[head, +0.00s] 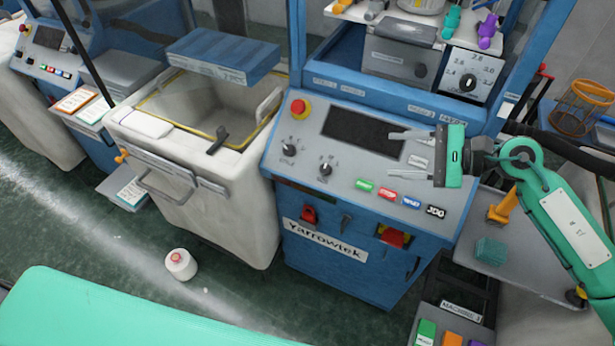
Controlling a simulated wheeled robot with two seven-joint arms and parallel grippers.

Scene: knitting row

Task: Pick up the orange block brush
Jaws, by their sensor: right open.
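The orange block brush (502,208) appears to be the orange piece with an upright handle and a wider base. It stands on the grey side shelf at the right. My right gripper (391,155) is open and empty, its two fingers pointing left above the control panel of the blue machine. It is up and to the left of the brush, well apart from it. My left gripper is out of view.
The blue machine's panel (345,150) has a red stop button (298,107). A wire basket (582,105) stands at the upper right. A white spool (180,264) is on the floor.

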